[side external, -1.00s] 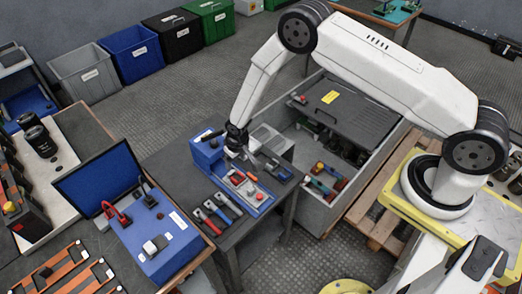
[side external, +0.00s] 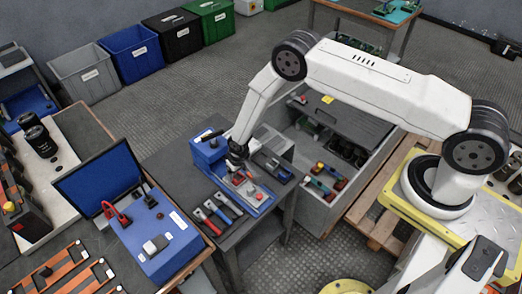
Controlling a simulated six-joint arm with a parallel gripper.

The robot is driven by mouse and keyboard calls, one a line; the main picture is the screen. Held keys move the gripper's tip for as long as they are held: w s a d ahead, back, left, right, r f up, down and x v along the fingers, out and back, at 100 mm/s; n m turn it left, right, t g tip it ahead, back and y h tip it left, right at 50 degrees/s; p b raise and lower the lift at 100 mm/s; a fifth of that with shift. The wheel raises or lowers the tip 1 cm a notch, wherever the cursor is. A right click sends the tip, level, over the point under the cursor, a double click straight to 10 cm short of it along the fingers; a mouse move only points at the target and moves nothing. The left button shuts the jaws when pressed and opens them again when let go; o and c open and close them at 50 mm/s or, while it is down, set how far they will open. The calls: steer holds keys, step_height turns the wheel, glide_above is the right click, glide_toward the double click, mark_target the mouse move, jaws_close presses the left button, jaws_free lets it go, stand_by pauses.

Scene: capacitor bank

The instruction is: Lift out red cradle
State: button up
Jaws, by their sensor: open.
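The blue fixture (side external: 264,206) lies on the dark workbench, with a small red part (side external: 239,179), which looks like the red cradle, and metal-coloured pieces set in it. My gripper (side external: 237,170) points down, open, just above or at the red part. The gripper partly hides the red part. I cannot tell whether the fingers touch it or stand around it.
Several red- and blue-handled tools (side external: 222,209) lie in front of the fixture. A blue block (side external: 208,151) stands at its left end and a dark tray (side external: 272,166) behind it. A grey bin (side external: 318,213) with coloured parts stands to the right. A blue case (side external: 160,240) is at front left.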

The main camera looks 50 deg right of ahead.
steer(key=shift+f, duration=1.2)
steer(key=c, duration=0.9)
steer(key=shift+c, duration=0.2)
steer(key=shift+r, duration=0.15)
steer(key=shift+r, duration=3.4)
